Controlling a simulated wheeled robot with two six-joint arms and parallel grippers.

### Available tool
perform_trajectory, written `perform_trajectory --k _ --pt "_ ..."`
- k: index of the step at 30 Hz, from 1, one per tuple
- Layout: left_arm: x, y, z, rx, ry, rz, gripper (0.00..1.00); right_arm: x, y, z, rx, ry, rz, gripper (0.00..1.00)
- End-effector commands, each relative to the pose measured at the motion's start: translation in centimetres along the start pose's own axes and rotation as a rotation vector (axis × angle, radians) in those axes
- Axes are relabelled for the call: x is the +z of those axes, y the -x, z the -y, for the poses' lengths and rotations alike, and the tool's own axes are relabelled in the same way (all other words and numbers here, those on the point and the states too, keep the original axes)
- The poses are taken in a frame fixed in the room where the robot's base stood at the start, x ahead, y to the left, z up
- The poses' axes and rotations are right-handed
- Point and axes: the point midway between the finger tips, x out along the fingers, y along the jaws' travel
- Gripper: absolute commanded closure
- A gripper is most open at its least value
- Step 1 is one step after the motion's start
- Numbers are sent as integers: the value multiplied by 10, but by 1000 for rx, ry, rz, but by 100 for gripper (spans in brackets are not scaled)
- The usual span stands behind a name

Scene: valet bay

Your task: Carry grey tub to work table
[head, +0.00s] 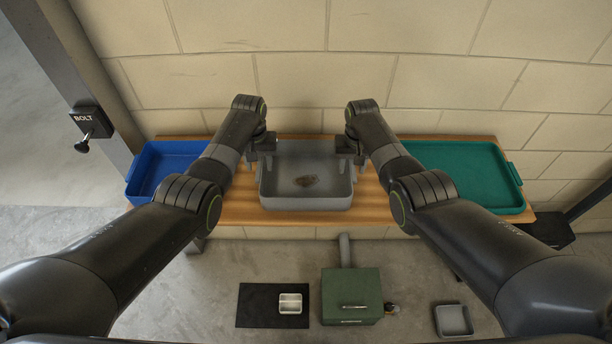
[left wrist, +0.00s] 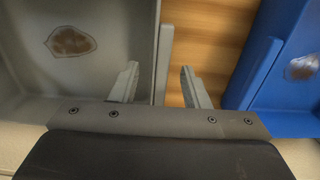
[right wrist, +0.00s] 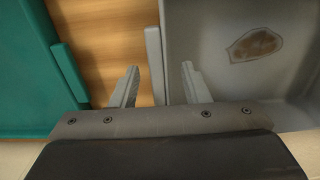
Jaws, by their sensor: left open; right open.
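The grey tub (head: 305,203) sits on a wooden bench (head: 240,213) between a blue tub and a green tub. It is empty apart from a brown stain on its floor. My left gripper (head: 266,163) is open at the tub's left side; in the left wrist view its fingers (left wrist: 160,85) stand either side of the tub's wall and handle (left wrist: 165,62). My right gripper (head: 346,163) is open at the right side; in the right wrist view its fingers (right wrist: 158,85) straddle the handle (right wrist: 154,62) there. I cannot tell whether either gripper touches the tub.
The blue tub (head: 146,186) is close on the left, the green tub (head: 463,172) on the right. A block wall stands behind. On the floor are a black mat (head: 258,310) with a small metal tin (head: 290,303), a green box (head: 351,292) and a small grey tray (head: 453,320).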

Motion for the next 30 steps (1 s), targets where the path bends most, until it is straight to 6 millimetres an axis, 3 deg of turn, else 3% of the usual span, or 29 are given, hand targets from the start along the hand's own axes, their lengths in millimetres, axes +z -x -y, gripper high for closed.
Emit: perform_trajectory --k 10,23,30 --pt "0 -19 0 0 0 0 58 0 -19 0 1 0 0 58" --pt "0 -22 0 0 0 -1 58 0 -21 0 0 -1 -1 58" --pt "0 -22 0 0 0 -1 90 0 -21 0 0 -1 -1 90"
